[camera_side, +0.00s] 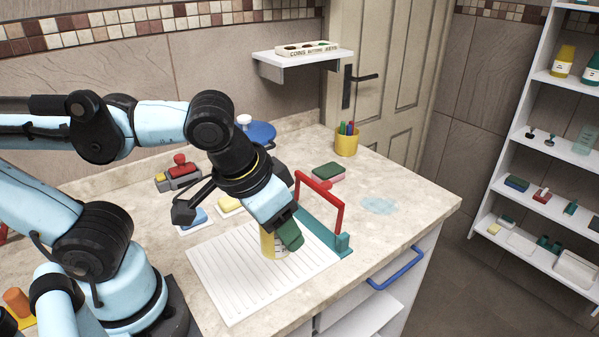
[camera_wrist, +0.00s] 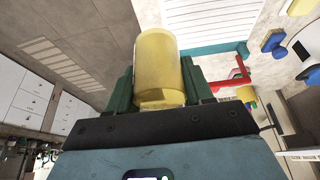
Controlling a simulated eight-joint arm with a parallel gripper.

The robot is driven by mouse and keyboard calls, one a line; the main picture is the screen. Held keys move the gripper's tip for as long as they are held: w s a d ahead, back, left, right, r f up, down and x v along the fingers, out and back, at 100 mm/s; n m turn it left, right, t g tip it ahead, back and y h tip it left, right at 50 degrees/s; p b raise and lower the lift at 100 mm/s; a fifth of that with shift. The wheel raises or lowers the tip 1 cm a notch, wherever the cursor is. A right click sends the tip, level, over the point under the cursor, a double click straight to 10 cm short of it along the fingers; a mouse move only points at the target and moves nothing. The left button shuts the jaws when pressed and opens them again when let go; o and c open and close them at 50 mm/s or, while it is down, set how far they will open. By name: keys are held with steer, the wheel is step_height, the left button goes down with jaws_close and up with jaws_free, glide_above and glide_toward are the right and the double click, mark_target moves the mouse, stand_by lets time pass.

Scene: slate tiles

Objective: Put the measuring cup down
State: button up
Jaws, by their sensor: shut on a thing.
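The yellow measuring cup (camera_side: 269,243) has dark markings on its side and is over the white ribbed draining mat (camera_side: 225,285). My gripper (camera_side: 284,232) has green fingers and is shut on the cup, with one finger hiding part of it in the side view. In the wrist view the cup (camera_wrist: 158,65) sits between both fingers (camera_wrist: 160,85). The cup's lower end is close to the mat; I cannot tell whether it touches.
A red bar handle (camera_side: 320,187) on a teal base (camera_side: 342,242) stands right beside the cup. A yellow pen pot (camera_side: 346,143), a green-and-red sponge (camera_side: 328,172) and a blue round thing (camera_side: 262,132) stand behind. The counter's right side is clear apart from a pale blue puddle (camera_side: 379,205).

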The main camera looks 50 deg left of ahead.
steer(key=shift+s+a+f, duration=0.2)
steer(key=shift+s+f, duration=0.25)
steer(key=shift+s, duration=0.05)
steer(key=shift+s+a+f, duration=0.15)
steer(key=shift+s+f, duration=0.25)
steer(key=shift+s, duration=0.05)
steer(key=shift+a+f, duration=0.15)
steer(key=w+a+f, duration=0.1)
steer(key=a+f, duration=0.1)
steer(key=a, duration=0.1)
steer(key=w+a+f, duration=0.2)
steer(key=a, duration=0.2)
steer(key=w+a+f, duration=0.2)
steer(key=a, duration=0.1)
steer(key=shift+a+f, duration=0.15)
steer(key=shift+f, duration=2.25)
steer(key=shift+f, duration=0.2)
steer(key=o, duration=1)
steer(key=shift+r, duration=0.15)
